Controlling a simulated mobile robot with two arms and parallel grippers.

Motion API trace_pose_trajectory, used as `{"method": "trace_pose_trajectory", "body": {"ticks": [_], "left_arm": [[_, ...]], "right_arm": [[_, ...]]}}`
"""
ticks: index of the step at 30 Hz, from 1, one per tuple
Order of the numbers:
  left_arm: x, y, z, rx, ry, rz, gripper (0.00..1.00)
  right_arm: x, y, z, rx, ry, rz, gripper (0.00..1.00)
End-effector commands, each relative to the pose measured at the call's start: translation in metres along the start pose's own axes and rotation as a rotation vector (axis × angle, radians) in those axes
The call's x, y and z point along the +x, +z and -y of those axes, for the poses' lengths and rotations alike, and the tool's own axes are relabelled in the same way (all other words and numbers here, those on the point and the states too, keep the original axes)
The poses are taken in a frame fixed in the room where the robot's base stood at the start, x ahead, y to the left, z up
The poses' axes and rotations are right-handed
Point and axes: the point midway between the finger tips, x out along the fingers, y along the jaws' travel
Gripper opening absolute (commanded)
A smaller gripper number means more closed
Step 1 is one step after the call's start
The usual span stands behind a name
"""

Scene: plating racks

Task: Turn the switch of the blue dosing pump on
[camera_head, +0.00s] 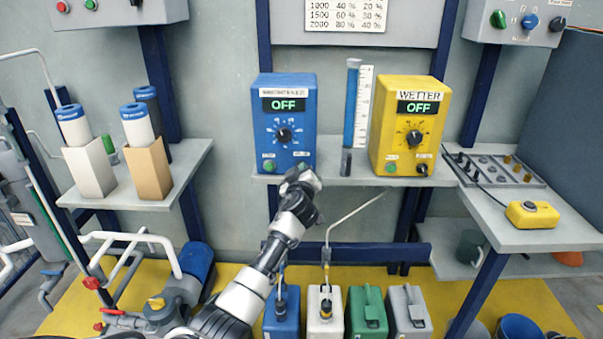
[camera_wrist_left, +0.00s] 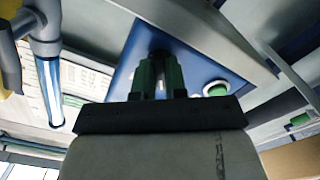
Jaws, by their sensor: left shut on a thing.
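The blue dosing pump (camera_head: 284,125) stands on the grey wall shelf, and its display (camera_head: 286,104) reads OFF. A black dial (camera_head: 284,135) sits mid-face and a green button (camera_head: 269,166) at its lower left. My left gripper (camera_head: 303,174) reaches up to the pump's lower right front, covering the switch area. In the left wrist view, the green fingers of my left gripper (camera_wrist_left: 160,76) are shut on a dark part, apparently the switch (camera_wrist_left: 160,53), against the blue face (camera_wrist_left: 190,60). The fingers mostly hide it, so its position cannot be told. My right gripper is not in view.
The yellow WETTER pump (camera_head: 408,125), also reading OFF, stands to the right. A blue measuring tube (camera_head: 351,105) stands between the pumps. Filter cartridges (camera_head: 75,124) in boxes stand on the left shelf. Several canisters (camera_head: 368,312) stand below. A yellow box (camera_head: 532,214) lies at right.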

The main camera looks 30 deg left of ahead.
Motion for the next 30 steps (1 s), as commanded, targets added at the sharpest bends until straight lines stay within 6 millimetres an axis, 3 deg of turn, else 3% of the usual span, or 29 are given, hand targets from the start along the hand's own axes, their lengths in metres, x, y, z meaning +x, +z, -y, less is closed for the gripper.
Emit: {"method": "trace_pose_trajectory", "body": {"ticks": [11,30], "left_arm": [[0.0,0.001,0.001,0.099,0.0,0.0,0.0],[0.0,0.001,0.001,0.669,0.0,0.002,0.0]], "right_arm": [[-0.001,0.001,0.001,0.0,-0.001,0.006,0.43],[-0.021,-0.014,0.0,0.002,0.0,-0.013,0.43]]}}
